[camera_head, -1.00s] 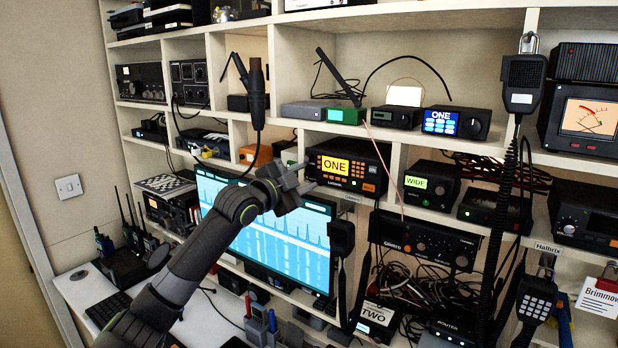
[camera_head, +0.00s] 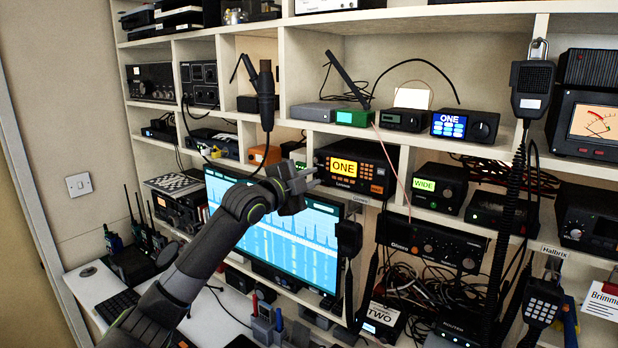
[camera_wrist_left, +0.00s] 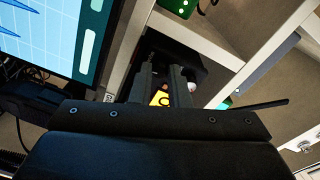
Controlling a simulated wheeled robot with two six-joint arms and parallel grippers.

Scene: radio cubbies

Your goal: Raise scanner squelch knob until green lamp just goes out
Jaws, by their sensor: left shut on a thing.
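The scanner (camera_head: 352,190) is a black radio with a yellow display reading ONE and orange keys, on the middle shelf. My left gripper (camera_head: 314,177) is at the left end of its front face, fingers pointing at the panel. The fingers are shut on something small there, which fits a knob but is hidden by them. In the left wrist view the gripper (camera_wrist_left: 166,78) stands before the dark scanner front, with part of the yellow display (camera_wrist_left: 160,99) between and below the fingers. I cannot make out a green lamp on the scanner. My right gripper is out of view.
A monitor (camera_head: 285,240) with a blue waveform stands just below and left of the gripper. A dark microphone (camera_head: 265,90) hangs above it. A radio marked WIDE (camera_head: 437,186) stands to the right.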

